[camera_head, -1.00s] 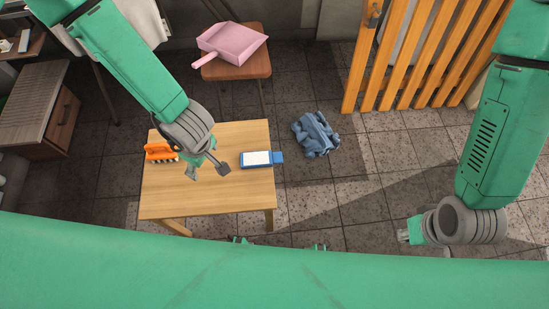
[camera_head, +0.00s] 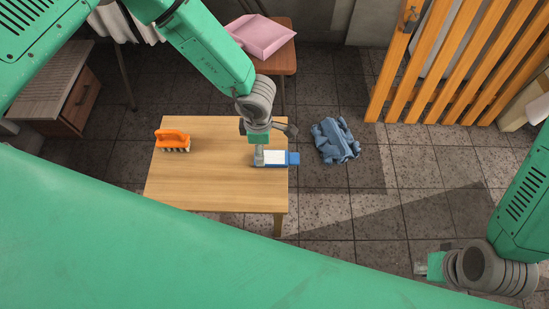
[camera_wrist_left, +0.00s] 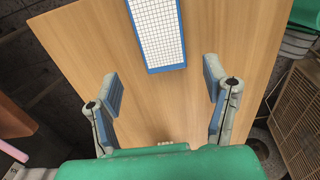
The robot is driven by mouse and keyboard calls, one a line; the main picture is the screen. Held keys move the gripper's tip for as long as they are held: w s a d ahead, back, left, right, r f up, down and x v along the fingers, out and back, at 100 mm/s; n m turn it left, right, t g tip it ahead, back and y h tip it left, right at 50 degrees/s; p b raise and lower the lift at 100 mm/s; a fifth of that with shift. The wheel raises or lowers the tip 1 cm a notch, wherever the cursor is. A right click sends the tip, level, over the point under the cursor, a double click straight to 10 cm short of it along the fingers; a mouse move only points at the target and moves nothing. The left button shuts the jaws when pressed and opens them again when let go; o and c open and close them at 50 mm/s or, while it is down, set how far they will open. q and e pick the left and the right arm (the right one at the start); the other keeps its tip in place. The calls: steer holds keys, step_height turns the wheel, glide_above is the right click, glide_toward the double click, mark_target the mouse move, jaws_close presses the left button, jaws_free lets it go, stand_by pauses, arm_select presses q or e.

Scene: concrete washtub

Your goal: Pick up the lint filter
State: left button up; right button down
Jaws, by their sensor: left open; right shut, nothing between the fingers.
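The lint filter, a blue frame with a white mesh (camera_head: 277,158), lies flat near the right edge of the small wooden table (camera_head: 190,190). My left gripper (camera_head: 274,145) is open above it, hiding part of its left end. In the left wrist view the filter's near end (camera_wrist_left: 158,38) shows just beyond and between the open fingers (camera_wrist_left: 160,75); nothing is between them. Its far end is cut off by the picture edge. My right gripper (camera_head: 420,268) is shut and empty, low at the right, away from the table.
An orange brush (camera_head: 172,139) stands at the table's far left. A pink dustpan (camera_head: 262,37) rests on a stool behind. A crumpled blue cloth (camera_head: 336,141) lies on the floor right of the table. A slatted orange gate (camera_head: 440,65) stands at the back right.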

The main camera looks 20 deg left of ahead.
mark_target(266, 156)
arm_select(q)
steer(key=f+b, duration=0.1)
steer(key=f, duration=0.1)
steer(key=d+f, duration=0.1)
steer(key=f, duration=0.1)
steer(key=shift+d+f+b, duration=0.15)
steer(key=shift+b, duration=0.2)
steer(key=shift+f, duration=0.5)
steer(key=shift+r, duration=0.1)
steer(key=shift+c, duration=0.5)
steer(key=c, duration=1.1)
